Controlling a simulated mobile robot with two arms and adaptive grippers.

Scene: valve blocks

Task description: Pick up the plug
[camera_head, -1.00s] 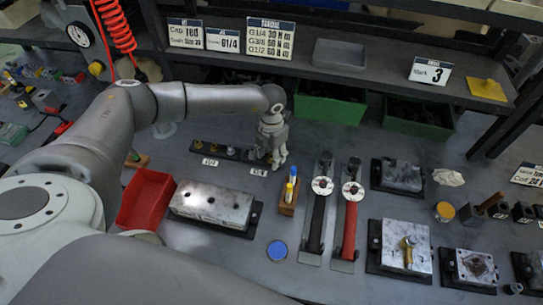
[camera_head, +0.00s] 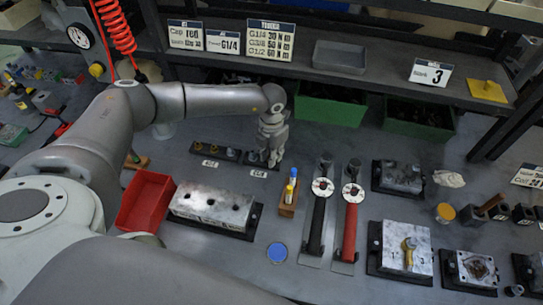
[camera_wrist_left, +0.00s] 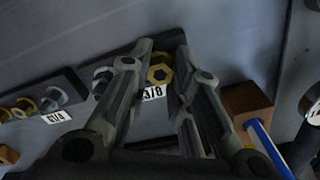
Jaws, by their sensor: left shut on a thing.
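My left gripper (camera_head: 273,160) is at the right end of the dark plug racks in the head view. In the left wrist view its two fingers (camera_wrist_left: 160,55) are shut on a plug, a brass-coloured hexagonal piece (camera_wrist_left: 159,74) that shows between them. The plug is at the rack with the 3/8 label (camera_wrist_left: 153,93); I cannot tell whether it is clear of its seat. A neighbouring rack (camera_head: 215,150) holds several more plugs, also seen in the left wrist view (camera_wrist_left: 50,98). My right gripper is not in view.
A wooden holder (camera_head: 287,205) with blue and yellow sticks stands close right of the gripper. A metal valve block (camera_head: 212,205) and a red bin (camera_head: 146,200) are in front. Two torque wrenches (camera_head: 318,220) lie further right. Green bins (camera_head: 330,105) stand behind.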

